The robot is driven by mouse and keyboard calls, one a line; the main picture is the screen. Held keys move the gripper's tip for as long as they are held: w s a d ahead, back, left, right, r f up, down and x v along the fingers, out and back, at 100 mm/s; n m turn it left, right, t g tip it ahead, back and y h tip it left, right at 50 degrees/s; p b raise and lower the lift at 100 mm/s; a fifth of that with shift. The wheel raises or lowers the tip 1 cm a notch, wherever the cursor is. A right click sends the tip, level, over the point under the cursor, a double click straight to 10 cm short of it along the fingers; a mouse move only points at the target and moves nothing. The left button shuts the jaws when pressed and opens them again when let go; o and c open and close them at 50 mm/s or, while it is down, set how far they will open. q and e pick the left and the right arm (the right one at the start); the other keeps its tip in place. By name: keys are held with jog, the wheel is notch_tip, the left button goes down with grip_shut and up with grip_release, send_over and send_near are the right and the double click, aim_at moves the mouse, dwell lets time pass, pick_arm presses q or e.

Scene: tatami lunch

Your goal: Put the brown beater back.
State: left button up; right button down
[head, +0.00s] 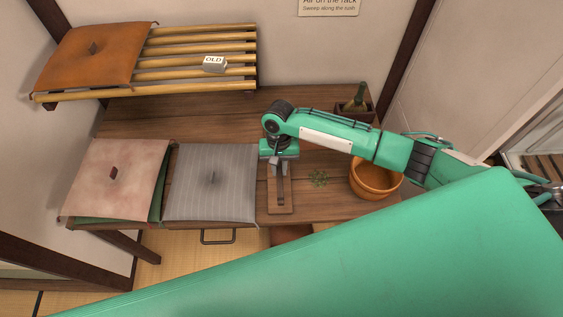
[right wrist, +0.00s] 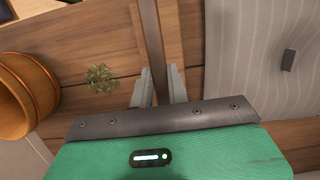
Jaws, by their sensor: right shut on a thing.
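My right gripper (head: 278,170) points down over the right part of the table. It is shut on the brown beater (head: 281,188), which shows as a narrow dark strip below the fingers. In the right wrist view the beater (right wrist: 151,40) runs up from between the two fingertips (right wrist: 160,90). A lighter wooden board (head: 281,208) lies directly under the beater. I cannot tell whether the beater touches the board. The beater's end inside the jaws is hidden. My left gripper is not in view.
A grey striped cushion (head: 211,185) and a pink cushion (head: 118,180) lie left of the board. A green sprig (head: 318,178) and a wooden tub (head: 375,180) are to the right, with a bottle box (head: 355,108) behind. A slatted rack (head: 205,48) holds an orange cushion (head: 92,57).

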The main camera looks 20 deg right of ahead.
jog(key=shift+a+f+b, duration=0.15)
jog(key=shift+f+b, duration=0.6)
jog(key=shift+b, duration=0.1)
jog(key=b+x, duration=0.3)
jog(key=b, duration=0.1)
jog(key=shift+w, duration=0.3)
jog(key=shift+f+p, duration=0.3)
jog(key=shift+w+x, duration=0.2)
jog(key=shift+x, duration=0.95)
jog(key=shift+d, duration=0.25)
jog(key=c, duration=1.3)
grip_release()
